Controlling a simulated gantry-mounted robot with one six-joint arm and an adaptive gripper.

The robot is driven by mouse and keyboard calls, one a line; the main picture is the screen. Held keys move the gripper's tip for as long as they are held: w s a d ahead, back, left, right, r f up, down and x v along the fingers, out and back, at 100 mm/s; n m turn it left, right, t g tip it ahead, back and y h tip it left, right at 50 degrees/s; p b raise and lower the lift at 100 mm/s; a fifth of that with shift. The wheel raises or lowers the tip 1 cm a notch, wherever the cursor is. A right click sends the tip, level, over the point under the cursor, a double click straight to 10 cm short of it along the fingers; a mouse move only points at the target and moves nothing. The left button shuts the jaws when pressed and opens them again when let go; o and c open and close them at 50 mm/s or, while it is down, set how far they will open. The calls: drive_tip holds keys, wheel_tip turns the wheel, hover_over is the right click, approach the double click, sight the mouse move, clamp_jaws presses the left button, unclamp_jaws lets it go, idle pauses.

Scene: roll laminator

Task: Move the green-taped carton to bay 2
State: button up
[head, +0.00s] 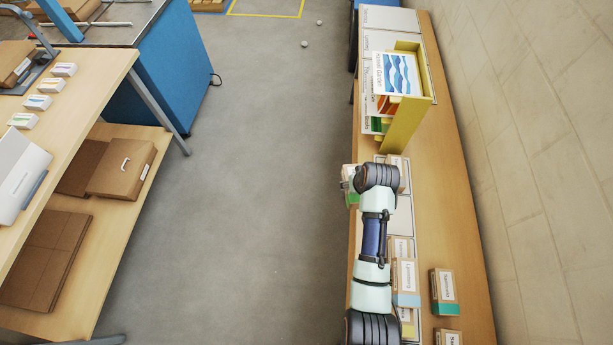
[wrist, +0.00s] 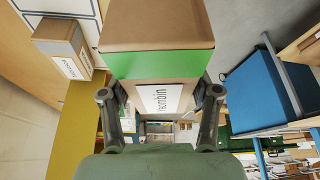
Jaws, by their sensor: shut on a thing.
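The green-taped carton (wrist: 160,62) fills the top middle of the wrist view, brown with a green band and a white label whose text is partly readable. My gripper (wrist: 160,98) has one finger on each side of it and is shut on it. White marked panels (head: 390,18) lie along the counter, but I cannot read which is bay 2.
A yellow holder (head: 406,122) with colourful prints stands beyond my gripper. A blue-taped carton (head: 406,283) and a teal-taped carton (head: 444,291) stand near my arm. A wall (head: 530,130) bounds the right; open floor (head: 260,150) lies left.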

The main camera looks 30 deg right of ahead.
drive_tip(key=s+d+f, duration=0.1)
drive_tip(key=s+d, duration=0.2)
drive_tip(key=d, duration=0.1)
drive_tip(key=s+d+f+m, duration=0.1)
drive_tip(key=s+d+f, duration=0.1)
drive_tip(key=s+d, duration=0.2)
drive_tip(key=s+d+f+m, duration=0.1)
drive_tip(key=s+d+f, duration=0.1)
drive_tip(key=s+d, duration=0.2)
drive_tip(key=shift+s+f+h, duration=0.1)
drive_tip(key=shift+f+h, duration=0.15)
drive_tip(key=shift+h, duration=0.15)
drive_tip(key=shift+f+b, duration=1.9)
drive_tip(key=shift+b, duration=0.35)
drive_tip(key=shift+f, duration=0.2)
drive_tip(key=shift+f, duration=0.25)
drive_tip(key=o, duration=1.3)
drive_tip(key=shift+a, duration=0.1)
drive_tip(key=v, duration=1.2)
drive_tip(key=shift+r, duration=0.1)
